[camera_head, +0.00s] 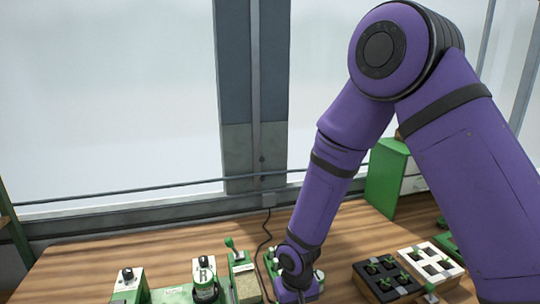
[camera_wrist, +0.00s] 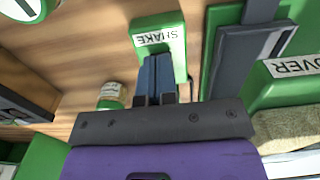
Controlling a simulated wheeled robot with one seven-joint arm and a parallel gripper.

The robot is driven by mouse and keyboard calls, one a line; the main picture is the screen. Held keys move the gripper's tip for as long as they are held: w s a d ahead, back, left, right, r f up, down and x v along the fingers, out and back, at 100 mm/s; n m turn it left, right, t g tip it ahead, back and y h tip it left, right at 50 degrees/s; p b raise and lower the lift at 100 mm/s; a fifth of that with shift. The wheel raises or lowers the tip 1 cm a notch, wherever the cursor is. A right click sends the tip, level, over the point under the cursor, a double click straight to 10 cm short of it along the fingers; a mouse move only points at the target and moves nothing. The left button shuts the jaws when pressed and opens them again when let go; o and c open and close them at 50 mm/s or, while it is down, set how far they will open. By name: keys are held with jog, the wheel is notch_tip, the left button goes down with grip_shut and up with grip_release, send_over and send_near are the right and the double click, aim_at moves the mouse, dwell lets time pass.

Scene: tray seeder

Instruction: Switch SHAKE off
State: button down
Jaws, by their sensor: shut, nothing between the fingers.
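The SHAKE control is a green box (camera_wrist: 180,66) with a white SHAKE label (camera_wrist: 158,38), upside down in the wrist view. My gripper (camera_wrist: 157,62) has its blue fingers shut and empty, with the tips right at the box, just below the label in the picture. The switch itself is hidden behind the fingers, so its position cannot be told, nor whether the fingers touch it. In the head view my purple arm reaches down to the bench, and the wrist covers the SHAKE box there.
In the wrist view a green part with a label ending in OVER (camera_wrist: 303,64) and a grey slotted piece (camera_wrist: 250,62) stand close right. A small jar (camera_wrist: 111,92) is left. In the head view, a black seedling tray (camera_head: 362,282) and white tray (camera_head: 455,270) lie right; a green-knobbed lever (camera_head: 230,243) stands left.

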jog(key=shift+f, duration=0.75)
dwell(0.4)
jog(key=shift+r, duration=0.1)
notch_tip(320, 180, up, 7)
dwell(0.8)
jog(key=s+d+r+m+t, duration=0.1)
jog(key=d+r, duration=0.6)
jog(key=r, duration=0.3)
jog(key=s+d+r+m+t, duration=0.1)
jog(key=d+r, duration=0.5)
jog(key=r, duration=0.4)
jog(key=s+d+r+t, duration=0.1)
jog(key=s+d+r, duration=0.4)
jog(key=s, duration=0.3)
jog(key=s+d+r+m+t, duration=0.1)
jog(key=s+d+r+t, duration=0.1)
jog(key=s+d+r, duration=0.4)
jog(key=shift+s+d+r, duration=0.2)
jog(key=shift+s+r, duration=0.35)
jog(key=shift+s, duration=0.35)
